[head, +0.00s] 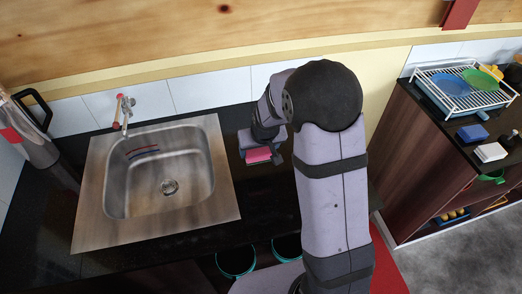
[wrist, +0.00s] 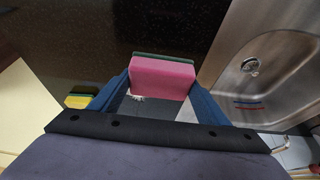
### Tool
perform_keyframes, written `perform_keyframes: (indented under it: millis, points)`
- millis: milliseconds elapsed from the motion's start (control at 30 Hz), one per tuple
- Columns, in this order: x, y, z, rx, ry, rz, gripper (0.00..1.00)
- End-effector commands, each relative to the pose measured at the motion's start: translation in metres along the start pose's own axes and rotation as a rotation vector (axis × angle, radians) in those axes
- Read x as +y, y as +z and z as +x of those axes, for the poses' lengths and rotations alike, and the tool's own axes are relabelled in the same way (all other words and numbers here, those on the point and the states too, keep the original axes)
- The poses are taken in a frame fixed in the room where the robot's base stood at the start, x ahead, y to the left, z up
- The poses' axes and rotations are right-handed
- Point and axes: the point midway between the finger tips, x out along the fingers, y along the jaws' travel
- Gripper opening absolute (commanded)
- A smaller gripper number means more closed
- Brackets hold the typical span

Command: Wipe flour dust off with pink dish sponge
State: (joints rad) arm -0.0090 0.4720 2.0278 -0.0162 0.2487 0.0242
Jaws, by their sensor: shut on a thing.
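The pink dish sponge (wrist: 163,78) has a dark green scouring layer along one edge. My gripper (wrist: 161,82) is shut on it, with a blue finger on each side. In the head view the sponge (head: 258,155) is held in my gripper (head: 262,147) over the dark counter (head: 245,205), right of the sink. I cannot tell whether it touches the counter. A small whitish patch (wrist: 137,98) shows just past the sponge in the wrist view and may be flour dust. My arm hides part of the counter.
A steel sink (head: 168,187) with a tap (head: 124,108) is to the left. A yellow sponge (wrist: 79,101) shows at left in the wrist view. A dish rack (head: 465,88), a blue block (head: 473,132) and a white block (head: 490,152) stand on the right counter.

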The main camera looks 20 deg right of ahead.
Motion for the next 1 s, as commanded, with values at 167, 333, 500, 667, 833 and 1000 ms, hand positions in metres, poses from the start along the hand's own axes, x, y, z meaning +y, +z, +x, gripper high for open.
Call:
perform_keyframes:
  millis: [167,333,500,667,833,1000]
  points:
    - [0.000,-0.034,0.015,0.002,0.001,0.000,0.45]
    - [0.000,-0.071,0.031,0.002,0.001,0.001,0.45]
    - [0.000,-0.104,0.044,0.001,0.001,0.001,0.45]
    - [0.000,-0.125,0.053,-0.001,0.000,0.001,0.45]
    - [0.000,-0.138,0.058,0.001,0.000,0.001,0.45]
    - [0.000,-0.142,0.060,-0.001,0.000,0.000,0.45]
